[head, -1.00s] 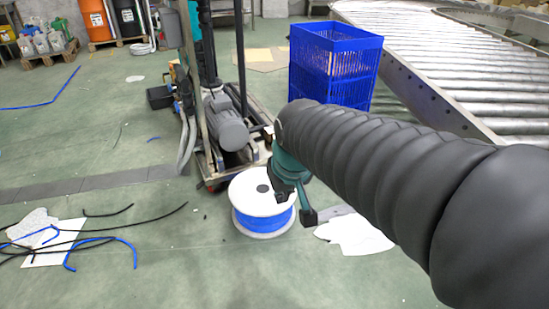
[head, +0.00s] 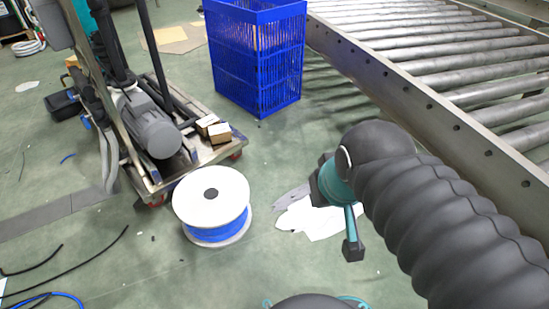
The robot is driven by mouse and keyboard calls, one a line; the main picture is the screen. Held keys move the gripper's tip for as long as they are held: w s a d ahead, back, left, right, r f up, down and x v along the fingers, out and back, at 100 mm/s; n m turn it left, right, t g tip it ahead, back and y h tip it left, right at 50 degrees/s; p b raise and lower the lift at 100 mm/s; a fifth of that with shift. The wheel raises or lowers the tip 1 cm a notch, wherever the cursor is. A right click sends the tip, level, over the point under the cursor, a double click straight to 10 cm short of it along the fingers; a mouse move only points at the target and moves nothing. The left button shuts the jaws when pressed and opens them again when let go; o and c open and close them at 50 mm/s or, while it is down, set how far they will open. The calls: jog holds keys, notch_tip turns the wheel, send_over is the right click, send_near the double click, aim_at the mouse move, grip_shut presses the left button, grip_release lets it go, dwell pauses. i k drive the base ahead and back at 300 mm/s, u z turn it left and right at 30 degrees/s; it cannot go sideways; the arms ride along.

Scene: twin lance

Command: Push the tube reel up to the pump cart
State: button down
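The tube reel (head: 212,203) stands upright on its flange on the floor, with a white round top, a dark centre hole and blue tube wound below. The pump cart (head: 189,160) is just behind it, a low metal platform carrying a grey motor and pipes. The reel's far rim overlaps the cart's near edge in the head view; I cannot tell whether they touch. My gripper (head: 337,217), teal and dark, is to the right of the reel, clear of it in the picture. The arm partly hides it, and its finger opening is unclear.
A tall blue crate (head: 257,62) stands behind the cart to the right. A roller conveyor (head: 440,90) fills the right side. White sheets (head: 318,220) lie right of the reel. Small boxes (head: 214,129) sit on the cart. Black and blue hoses (head: 60,270) lie at lower left.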

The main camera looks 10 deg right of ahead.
aim_at(214, 208)
jog(key=z, duration=0.15)
jog(key=i, duration=0.9)
jog(key=u, duration=0.6)
